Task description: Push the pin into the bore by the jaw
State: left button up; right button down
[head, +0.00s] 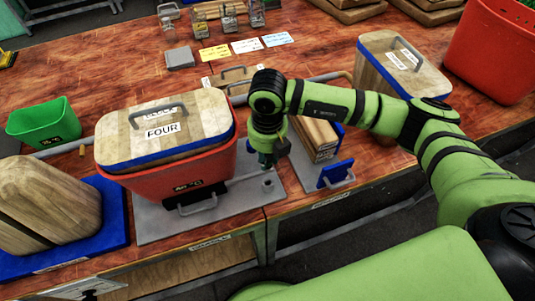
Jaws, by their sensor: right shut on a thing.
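My right gripper (267,157) points down over the front right part of the grey base plate (165,230), close to the right wall of the red bin. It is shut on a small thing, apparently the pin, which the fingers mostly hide. A small round boss with a dark hole, which looks like the bore (268,183), stands on the plate just below the fingertips. A blue jaw (335,174) with a grey handle stands to its right, in front of wooden blocks (318,137). I cannot tell whether the pin touches the bore. My left gripper is out of view.
The red bin (190,177) with a wooden lid marked FOUR (165,130) stands left of the gripper. A wooden block on a blue base (110,225) is at far left, near a green bin (45,124). Another lidded box (400,62) stands behind my right arm.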

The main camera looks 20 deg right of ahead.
aim_at(268, 170)
jog(key=shift+f+b, duration=0.2)
jog(key=shift+b, duration=0.25)
notch_tip(268, 170, down, 5)
jog(key=b, duration=0.5)
jog(key=shift+f, duration=0.2)
jog(key=shift+b, duration=0.45)
dwell(1.5)
jog(key=shift+f+b, duration=1.55)
jog(key=shift+f, duration=0.1)
jog(key=shift+r, duration=0.2)
jog(key=shift+r+p, duration=0.95)
jog(key=shift+r, duration=0.25)
jog(key=shift+b, duration=0.6)
dwell(1.0)
